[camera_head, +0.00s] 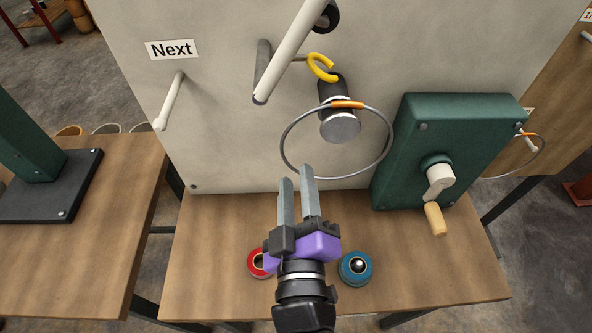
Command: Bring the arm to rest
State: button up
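My gripper (297,177) is in the camera view at lower middle, over the front table and in front of the pale upright panel. Its two grey fingers point up and away toward the panel. A narrow gap shows between them, and nothing is seen held there. The fingertips overlap the lower left of a large metal ring (283,142) in the picture; I cannot tell whether they touch it. The purple and black gripper body partly hides a red round piece (255,265).
A blue round piece (355,269) sits right of my gripper. A green box (450,130) with a crank (437,195) stands at right. Pegs and a yellow hook (322,68) project from the pale panel (225,110). The wooden tabletop (205,235) is bare at left.

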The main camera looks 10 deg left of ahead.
jog(key=s+m+y, duration=0.1)
jog(key=s+y, duration=0.2)
jog(key=s, duration=0.4)
jog(key=s+d+f+m+g+h, duration=0.1)
jog(key=s+d+f+m+h, duration=0.1)
jog(key=s+d, duration=0.4)
jog(key=s+d+f+m+h, duration=0.3)
jog(key=s+d, duration=0.4)
jog(key=d, duration=0.5)
jog(key=s+d+f+m+g+h, duration=0.1)
jog(key=s+d+f+m+h, duration=0.2)
jog(key=s+d+m, duration=0.3)
jog(key=d+f, duration=0.1)
jog(key=d, duration=0.2)
jog(key=shift+s+f+g+b, duration=0.15)
jog(key=shift+f+g+b, duration=0.1)
jog(key=shift+g+b, duration=0.05)
